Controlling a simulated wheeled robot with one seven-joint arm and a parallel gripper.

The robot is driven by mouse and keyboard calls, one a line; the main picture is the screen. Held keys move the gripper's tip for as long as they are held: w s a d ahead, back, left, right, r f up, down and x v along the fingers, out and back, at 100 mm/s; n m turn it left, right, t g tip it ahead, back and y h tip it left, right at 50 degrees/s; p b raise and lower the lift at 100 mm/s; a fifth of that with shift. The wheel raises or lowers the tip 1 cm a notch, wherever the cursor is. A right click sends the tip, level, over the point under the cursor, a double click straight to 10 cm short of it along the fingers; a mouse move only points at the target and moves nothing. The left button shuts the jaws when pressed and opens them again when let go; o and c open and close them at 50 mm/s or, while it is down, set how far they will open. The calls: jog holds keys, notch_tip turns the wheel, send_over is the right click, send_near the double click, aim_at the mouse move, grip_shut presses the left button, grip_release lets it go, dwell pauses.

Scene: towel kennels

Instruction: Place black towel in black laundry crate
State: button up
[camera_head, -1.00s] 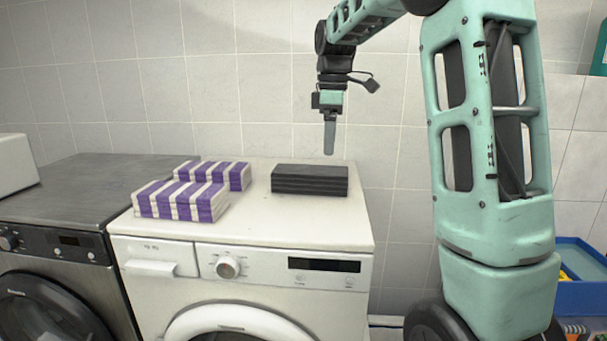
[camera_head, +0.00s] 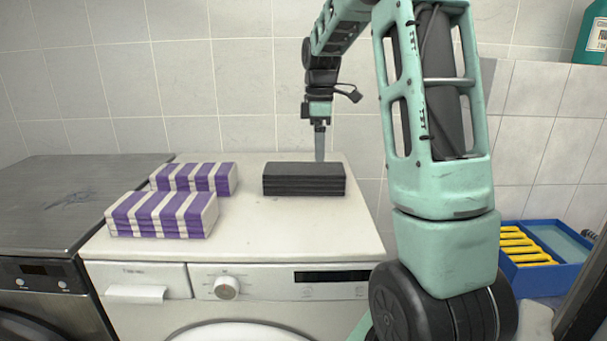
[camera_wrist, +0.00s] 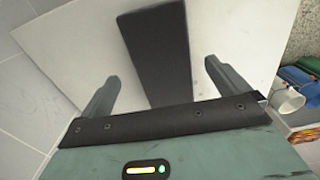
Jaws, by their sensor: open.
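The black towel (camera_head: 303,180) lies folded in a flat stack on the white washing machine's top, near the back right. In the wrist view the black towel (camera_wrist: 160,55) runs up between my fingers, its near end hidden by the gripper body. My gripper (camera_head: 320,158) points down just above and behind the towel's right part. In the wrist view my gripper (camera_wrist: 155,90) is open, with one finger on each side of the towel and nothing held. Whether the fingertips are level with the towel is unclear. I see no black laundry crate.
Two purple-and-white striped towel stacks, a front one (camera_head: 162,214) and a back one (camera_head: 195,177), lie left of the black towel on the white washing machine (camera_head: 270,230). A dark grey machine (camera_head: 75,200) adjoins on the left. A blue crate (camera_head: 560,280) with yellow items stands at right.

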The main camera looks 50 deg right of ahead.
aim_at(319, 168)
notch_tip(319, 168, down, 4)
jog(key=shift+f+p, duration=0.1)
jog(key=shift+p, duration=0.45)
jog(key=shift+s+f+p, duration=0.15)
jog(key=shift+f+p, duration=1.4)
jog(key=shift+f, duration=1.05)
jog(key=c, duration=1)
jog(key=shift+d+r, duration=0.1)
